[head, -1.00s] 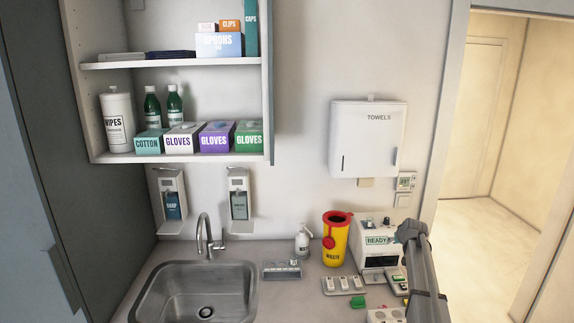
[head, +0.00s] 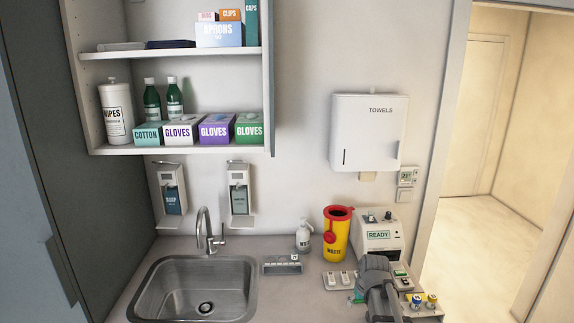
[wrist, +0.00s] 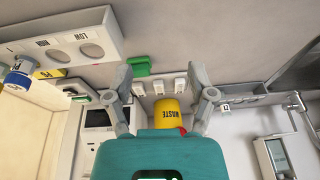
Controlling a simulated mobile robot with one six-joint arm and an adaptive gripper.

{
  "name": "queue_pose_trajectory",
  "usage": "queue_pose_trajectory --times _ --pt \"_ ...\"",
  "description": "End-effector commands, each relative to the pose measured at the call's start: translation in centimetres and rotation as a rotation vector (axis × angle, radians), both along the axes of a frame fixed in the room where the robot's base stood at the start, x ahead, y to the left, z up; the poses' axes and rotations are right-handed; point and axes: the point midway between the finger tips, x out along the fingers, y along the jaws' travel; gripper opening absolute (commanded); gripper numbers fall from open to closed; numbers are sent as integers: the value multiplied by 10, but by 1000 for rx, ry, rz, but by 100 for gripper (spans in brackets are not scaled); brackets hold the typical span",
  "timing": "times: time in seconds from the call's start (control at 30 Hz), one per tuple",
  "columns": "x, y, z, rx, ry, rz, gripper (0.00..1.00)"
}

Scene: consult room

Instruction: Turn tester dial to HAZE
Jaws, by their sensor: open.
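A white machine with a READY display (head: 378,236) stands at the back right of the counter. A dark knob-like part (head: 388,215) shows near its top; no HAZE mark is readable, and I cannot tell if this is the tester dial. A small device with a green display (head: 400,272) sits in front of the machine, partly hidden by my arm. My gripper (wrist: 160,76) is open and empty, its fingers spread in the wrist view. In the head view my arm end covers the counter below the machine. The machine also shows at left in the wrist view (wrist: 98,118).
A yellow WASTE bin (head: 336,236) stands left of the machine. A white tray (head: 340,281) is in front of it. A rack (head: 425,313) with blue and yellow caps stands at front right. A green clip (wrist: 137,66) shows in the wrist view. The sink (head: 193,287) is left.

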Motion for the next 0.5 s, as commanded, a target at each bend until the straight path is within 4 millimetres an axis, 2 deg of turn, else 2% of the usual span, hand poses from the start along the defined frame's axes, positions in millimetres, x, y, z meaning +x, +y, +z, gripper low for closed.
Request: queue_pose_trajectory --times 0.03,0.2,0.33,0.5 --pt "-34 13 -7 -5 39 7 71" --pt "-104 40 -16 -25 164 13 71" --pt "-138 51 -20 -39 226 12 71" --pt "-153 55 -21 -48 259 9 71"
